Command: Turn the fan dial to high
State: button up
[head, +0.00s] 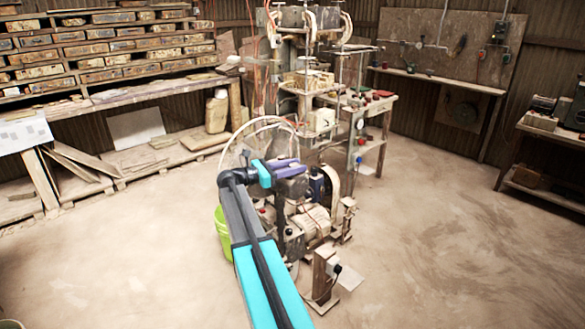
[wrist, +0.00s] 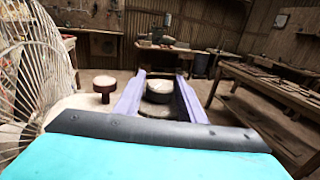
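The fan's white wire cage (wrist: 28,75) fills the left of the wrist view; its rim (head: 262,120) also shows in the head view. Two round knobs stand beside it on a pale surface (wrist: 85,108). One knob (wrist: 105,83) is reddish brown with a pale top, left of my gripper. The other, a dark dial with a pale top (wrist: 159,84), lies between my gripper's purple fingers (wrist: 160,76). The fingers are apart, one on each side of it, with narrow gaps showing. In the head view my gripper (head: 290,163) hides the dials. I cannot read any dial marking.
The tile press (head: 305,70) stands behind the fan, with a motor (head: 312,222) and wheel close by. A green bucket (head: 222,232) is left of my arm. A shelf of tiles (head: 110,50) lines the back left. The floor is open at right and left.

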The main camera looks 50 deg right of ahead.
jog(key=shift+o, duration=1.2)
jog(key=b+v, duration=0.2)
jog(key=v, duration=1.1)
jog(key=shift+a+b, duration=0.3)
jog(key=shift+a, duration=0.1)
jog(key=shift+w, duration=0.15)
